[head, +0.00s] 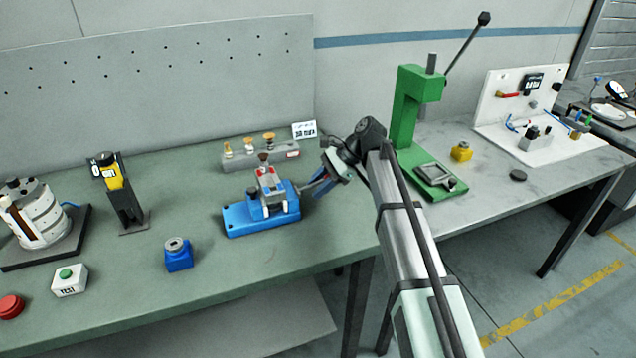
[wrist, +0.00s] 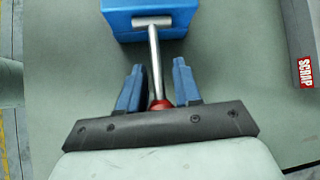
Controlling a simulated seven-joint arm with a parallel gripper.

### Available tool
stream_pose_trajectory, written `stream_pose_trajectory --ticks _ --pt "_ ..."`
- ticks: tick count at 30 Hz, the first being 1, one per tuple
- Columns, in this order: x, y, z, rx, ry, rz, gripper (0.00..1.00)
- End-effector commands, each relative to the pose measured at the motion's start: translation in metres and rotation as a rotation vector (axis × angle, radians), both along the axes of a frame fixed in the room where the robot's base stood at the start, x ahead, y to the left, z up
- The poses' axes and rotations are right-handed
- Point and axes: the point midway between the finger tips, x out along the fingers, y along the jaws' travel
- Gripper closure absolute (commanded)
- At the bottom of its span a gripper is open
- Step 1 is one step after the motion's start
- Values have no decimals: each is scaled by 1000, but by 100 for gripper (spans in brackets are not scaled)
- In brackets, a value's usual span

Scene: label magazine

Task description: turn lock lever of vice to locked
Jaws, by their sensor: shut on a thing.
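The blue vice (head: 235,218) stands on the green-grey bench in the head view, with a grey metal part and red bits on top. Its blue body (wrist: 150,12) also shows at the top of the wrist view. The lock lever (wrist: 154,60) is a thin metal rod with a red end, running from the vice body toward my gripper. My gripper (wrist: 158,84) has its blue fingers on either side of the lever near the red end and is shut on it. In the head view my gripper (head: 316,186) is at the vice's right side. The lever's lock marking is not readable.
A grey rack (head: 262,156) with several brass-topped pieces stands behind the vice. A green press (head: 408,115) stands right of my arm. A blue block (head: 178,257) and a yellow-black device (head: 118,190) are to the left. A grey thing labelled SCRAP (wrist: 304,72) is at the wrist view's right.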

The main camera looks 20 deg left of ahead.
Motion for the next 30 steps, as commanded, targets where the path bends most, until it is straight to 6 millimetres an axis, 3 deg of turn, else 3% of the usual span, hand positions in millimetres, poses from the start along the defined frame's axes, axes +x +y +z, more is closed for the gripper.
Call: stream_pose_trajectory --ticks 19,20,25,30 --pt "1 1 -3 42 40 1 100" --pt "1 1 -3 42 39 1 66" --pt "1 1 -3 42 39 1 49" --pt "0 0 -4 40 39 0 48"
